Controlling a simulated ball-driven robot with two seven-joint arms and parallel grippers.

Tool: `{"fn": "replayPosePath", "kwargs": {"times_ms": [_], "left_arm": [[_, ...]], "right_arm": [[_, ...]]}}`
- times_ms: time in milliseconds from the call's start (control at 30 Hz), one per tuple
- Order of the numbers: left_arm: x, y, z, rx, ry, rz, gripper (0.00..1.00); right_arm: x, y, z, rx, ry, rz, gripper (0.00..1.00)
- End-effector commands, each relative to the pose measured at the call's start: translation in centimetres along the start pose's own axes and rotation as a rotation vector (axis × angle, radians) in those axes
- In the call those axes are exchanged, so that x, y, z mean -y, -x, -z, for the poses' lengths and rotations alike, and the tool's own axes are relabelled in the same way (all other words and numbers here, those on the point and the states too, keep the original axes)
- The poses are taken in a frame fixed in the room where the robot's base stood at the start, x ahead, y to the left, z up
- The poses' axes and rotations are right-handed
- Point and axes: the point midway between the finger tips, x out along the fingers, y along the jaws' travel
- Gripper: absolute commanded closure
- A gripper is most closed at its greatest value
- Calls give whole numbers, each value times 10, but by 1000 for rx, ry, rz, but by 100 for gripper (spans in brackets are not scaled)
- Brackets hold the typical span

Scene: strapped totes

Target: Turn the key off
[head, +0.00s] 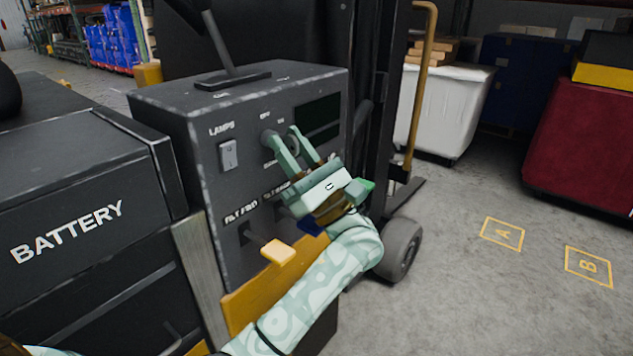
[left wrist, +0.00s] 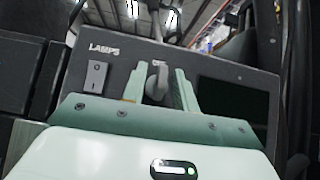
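The grey key (left wrist: 157,82) stands on the face of a dark control box (head: 190,125), below small white lettering. In the left wrist view it sits between my left gripper's two pale green fingers, with a gap visible beside it. My left gripper (head: 281,134) is open, its fingertips up at the panel on either side of the key. In the head view the fingers partly cover the key and its labels. I cannot tell whether a finger touches it. My right gripper is not in view.
A LAMPS rocker switch (head: 228,155) is left of the key, and a dark screen (head: 318,118) is right. A yellow-handled lever (head: 278,252) juts out below. A BATTERY case (head: 75,190) stands at left.

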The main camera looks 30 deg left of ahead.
Motion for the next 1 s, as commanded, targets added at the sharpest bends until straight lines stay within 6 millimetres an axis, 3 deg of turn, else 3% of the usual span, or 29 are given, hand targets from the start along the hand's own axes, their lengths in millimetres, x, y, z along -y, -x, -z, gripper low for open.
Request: {"fn": "replayPosePath", "kwargs": {"times_ms": [300,500,700,1000], "left_arm": [[1,86,3,-5,-2,6,71],[1,129,3,-5,-3,6,71],[0,147,2,-5,-2,3,71],[0,148,2,-4,-1,2,71]], "right_arm": [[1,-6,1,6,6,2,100],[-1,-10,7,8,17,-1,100],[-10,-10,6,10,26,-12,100],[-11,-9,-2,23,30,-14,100]]}}
